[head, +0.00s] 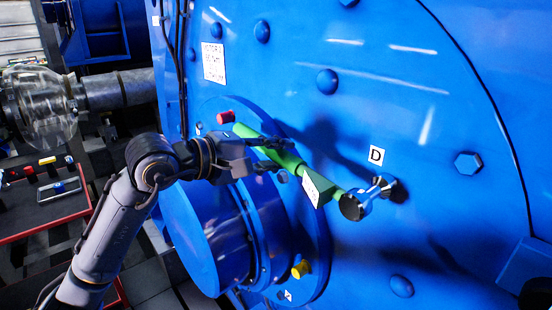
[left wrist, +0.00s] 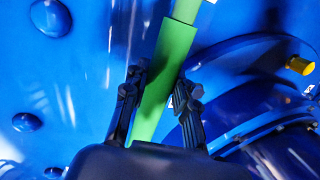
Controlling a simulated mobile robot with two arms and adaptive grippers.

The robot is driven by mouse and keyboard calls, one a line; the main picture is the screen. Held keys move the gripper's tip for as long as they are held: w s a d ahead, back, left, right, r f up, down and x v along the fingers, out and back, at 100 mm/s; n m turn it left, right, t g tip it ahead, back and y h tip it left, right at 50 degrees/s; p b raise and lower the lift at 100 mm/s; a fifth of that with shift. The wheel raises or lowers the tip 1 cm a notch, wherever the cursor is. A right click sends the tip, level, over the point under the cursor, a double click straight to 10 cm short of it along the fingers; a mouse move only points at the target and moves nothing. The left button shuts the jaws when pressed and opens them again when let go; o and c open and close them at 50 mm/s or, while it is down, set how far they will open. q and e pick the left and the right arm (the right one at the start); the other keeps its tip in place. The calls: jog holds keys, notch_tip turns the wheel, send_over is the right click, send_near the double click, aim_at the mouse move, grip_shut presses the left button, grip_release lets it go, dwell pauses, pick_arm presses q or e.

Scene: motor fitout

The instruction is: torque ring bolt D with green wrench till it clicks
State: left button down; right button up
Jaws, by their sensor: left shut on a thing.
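The green wrench (head: 257,143) lies slantwise in front of the blue motor face, its head (head: 354,205) at the lower right. The head sits at the bolt spot below the label D (head: 376,155), with a metal socket part reaching to the motor face; the bolt itself is hidden. A white tag (head: 311,191) is on the wrench shaft. My left gripper (head: 284,160) is shut on the green wrench at its handle. In the left wrist view the green handle (left wrist: 166,80) runs between the two dark fingers (left wrist: 160,105). My right gripper is not in view.
The blue motor face (head: 400,80) carries several bolts, such as one at right (head: 467,163). A red-edged tray (head: 45,226) is at far left.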

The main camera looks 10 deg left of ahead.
pick_arm(q)
jog(key=shift+r, duration=0.4)
jog(key=shift+s+d+r+m, duration=0.15)
jog(key=shift+r+m, duration=0.55)
jog(key=shift+r, duration=0.4)
jog(key=shift+r, duration=0.15)
jog(key=shift+s+d+r+m+y+p, duration=0.2)
jog(key=shift+r+m+p, duration=0.1)
jog(key=shift+r, duration=0.25)
jog(key=shift+s+d+r+m+y+p, duration=0.1)
jog(key=shift+d+r+m+y+p, duration=0.15)
jog(key=shift+r, duration=0.25)
jog(key=shift+a, duration=0.1)
jog(key=shift+s+d+r+m+t, duration=0.15)
jog(key=shift+d+r+m+t, duration=0.1)
jog(key=shift+r+m, duration=0.25)
jog(key=shift+s+d+r+m+t, duration=0.1)
jog(key=shift+d+r+m+t, duration=0.15)
jog(key=shift+r, duration=0.35)
jog(key=shift+a, duration=0.1)
